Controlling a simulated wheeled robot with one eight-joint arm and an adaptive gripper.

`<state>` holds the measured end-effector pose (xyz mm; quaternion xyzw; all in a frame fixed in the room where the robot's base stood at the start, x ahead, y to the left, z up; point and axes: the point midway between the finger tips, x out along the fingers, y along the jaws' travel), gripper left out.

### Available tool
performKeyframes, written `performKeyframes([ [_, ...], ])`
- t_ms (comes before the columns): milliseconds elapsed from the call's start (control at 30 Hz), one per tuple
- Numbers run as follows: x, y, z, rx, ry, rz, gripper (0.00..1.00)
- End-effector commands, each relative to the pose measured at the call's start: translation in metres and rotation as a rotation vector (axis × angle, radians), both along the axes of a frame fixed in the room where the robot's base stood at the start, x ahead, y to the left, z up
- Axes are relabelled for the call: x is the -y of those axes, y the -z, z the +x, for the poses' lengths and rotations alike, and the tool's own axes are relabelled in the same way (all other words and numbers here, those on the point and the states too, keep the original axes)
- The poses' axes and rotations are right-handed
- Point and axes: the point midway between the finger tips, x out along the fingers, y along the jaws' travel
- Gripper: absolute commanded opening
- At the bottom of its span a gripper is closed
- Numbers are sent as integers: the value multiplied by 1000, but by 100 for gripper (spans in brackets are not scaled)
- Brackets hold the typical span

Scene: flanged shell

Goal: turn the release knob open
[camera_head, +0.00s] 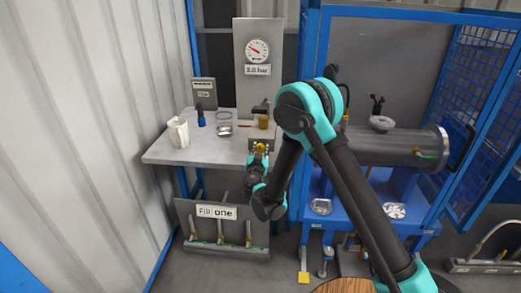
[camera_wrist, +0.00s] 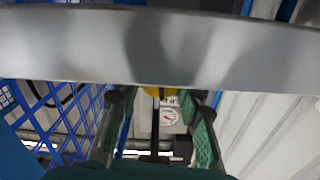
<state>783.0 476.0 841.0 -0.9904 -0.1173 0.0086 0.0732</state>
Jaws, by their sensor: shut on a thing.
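The release knob is a small yellow piece (camera_head: 260,147) at the front edge of the grey bench, under a dark block. My gripper (camera_head: 259,155) is at the knob, coming from below and in front, and shut on it. In the wrist view the yellow knob (camera_wrist: 158,92) shows between my two gripper fingers (camera_wrist: 160,101), partly hidden by the grey metal band across the top. How far the knob is turned cannot be told.
On the bench (camera_head: 180,153) stand a white mug (camera_head: 178,132), a blue-based item (camera_head: 201,118) and clear dishes. A pressure gauge (camera_head: 257,50) is on the panel behind. A "Fill one" rack (camera_head: 222,228) stands below. A grey flanged cylinder (camera_head: 390,147) lies in the blue frame at right.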

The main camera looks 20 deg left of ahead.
Motion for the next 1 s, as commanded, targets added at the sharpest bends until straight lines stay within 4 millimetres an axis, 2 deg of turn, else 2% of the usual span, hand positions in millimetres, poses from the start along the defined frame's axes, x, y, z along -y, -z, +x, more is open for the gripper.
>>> performKeyframes([
  [1000,-4,2,-2,207,-1,-864,7],
])
